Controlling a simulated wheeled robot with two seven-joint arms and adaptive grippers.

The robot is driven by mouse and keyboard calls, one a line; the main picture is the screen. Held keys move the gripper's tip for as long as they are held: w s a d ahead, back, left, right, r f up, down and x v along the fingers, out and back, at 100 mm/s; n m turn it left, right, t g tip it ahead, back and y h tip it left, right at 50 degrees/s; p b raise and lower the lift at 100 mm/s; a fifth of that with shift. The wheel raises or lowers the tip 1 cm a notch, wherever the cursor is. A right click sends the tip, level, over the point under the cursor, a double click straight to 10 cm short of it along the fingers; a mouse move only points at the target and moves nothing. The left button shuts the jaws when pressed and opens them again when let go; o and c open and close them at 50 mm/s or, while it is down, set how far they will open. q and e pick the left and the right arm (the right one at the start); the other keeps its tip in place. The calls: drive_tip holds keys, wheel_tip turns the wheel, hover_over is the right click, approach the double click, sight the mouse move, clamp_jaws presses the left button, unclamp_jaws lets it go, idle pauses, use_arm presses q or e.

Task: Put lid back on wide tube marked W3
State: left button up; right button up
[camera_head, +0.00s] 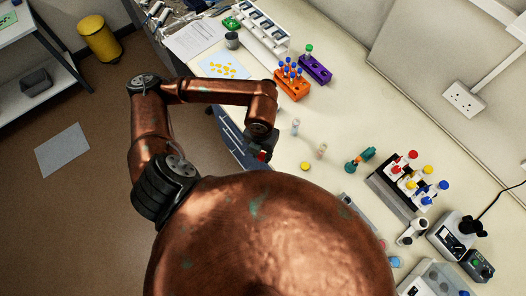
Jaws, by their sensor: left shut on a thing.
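My left gripper (263,152) is over the front edge of the bench, left of two small tubes. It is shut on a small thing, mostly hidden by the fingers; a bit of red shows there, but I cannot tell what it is. One clear, pale tube (295,127) stands on the bench. Another tube with a pinkish band (321,151) stands to its right. A yellow round lid (305,166) lies flat on the bench in front of them. Markings are too small to read, so I cannot tell which is W3. My right gripper is not in view.
An orange rack (291,87) and a purple rack (314,70) stand behind. A teal and orange object (360,159) lies to the right, before a black rack with coloured caps (391,186). Bench devices (457,236) stand far right. Bench around the tubes is clear.

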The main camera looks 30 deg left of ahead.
use_arm(q)
drive_tip(key=m, duration=0.1)
drive_tip(key=w+m+b, duration=0.1)
drive_tip(key=m, duration=0.2)
drive_tip(key=shift+w+f, duration=0.25)
drive_tip(key=shift+f, duration=0.1)
drive_tip(key=w+m+b, duration=0.4)
drive_tip(key=w+m, duration=0.1)
drive_tip(key=m, duration=1.1)
drive_tip(key=w+f+m+b, duration=0.1)
drive_tip(key=w+m+b, duration=0.3)
drive_tip(key=m, duration=1.3)
drive_tip(key=shift+w+d+f+m, duration=0.25)
drive_tip(key=shift+w+m, duration=0.05)
drive_tip(key=shift+w, duration=0.45)
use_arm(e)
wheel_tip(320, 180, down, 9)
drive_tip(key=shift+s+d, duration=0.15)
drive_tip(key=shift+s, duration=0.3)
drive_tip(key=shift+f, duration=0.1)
